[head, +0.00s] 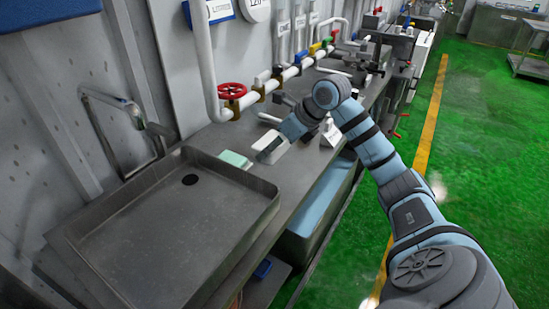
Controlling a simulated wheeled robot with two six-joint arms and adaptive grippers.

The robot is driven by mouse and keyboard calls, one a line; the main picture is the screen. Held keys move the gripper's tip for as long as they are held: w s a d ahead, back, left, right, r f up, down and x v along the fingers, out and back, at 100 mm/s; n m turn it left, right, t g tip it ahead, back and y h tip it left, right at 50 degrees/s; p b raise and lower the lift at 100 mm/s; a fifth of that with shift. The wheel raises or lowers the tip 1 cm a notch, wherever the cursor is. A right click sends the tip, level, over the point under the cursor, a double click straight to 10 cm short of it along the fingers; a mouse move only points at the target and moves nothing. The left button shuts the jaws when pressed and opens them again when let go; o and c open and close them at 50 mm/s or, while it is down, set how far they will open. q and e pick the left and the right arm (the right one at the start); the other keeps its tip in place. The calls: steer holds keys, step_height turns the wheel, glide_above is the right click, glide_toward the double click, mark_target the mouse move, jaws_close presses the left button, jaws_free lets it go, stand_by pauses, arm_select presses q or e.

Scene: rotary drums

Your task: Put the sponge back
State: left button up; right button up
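A pale mint-green block (234,159), which looks like the sponge, lies at the back right corner of the metal sink tray (262,184). My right arm comes in from the right and bends down to the left over the counter. My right gripper (267,151) is small and dark, just right of the green block and in front of a white item (276,141). I cannot tell whether its fingers are open or touch anything. My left gripper is not in view.
A faucet (125,106) stands over the sink at the left. White pipes with a red valve wheel (232,90) run along the wall behind. A blue-lined trough (325,198) is below the counter edge. The sink is empty.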

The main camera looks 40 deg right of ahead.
step_height(320, 180, down, 3)
steer(key=shift+f, duration=0.1)
steer(key=shift+f+b, duration=0.55)
steer(key=shift+f, duration=0.1)
steer(key=o, duration=1.5)
steer(key=shift+r, duration=0.1)
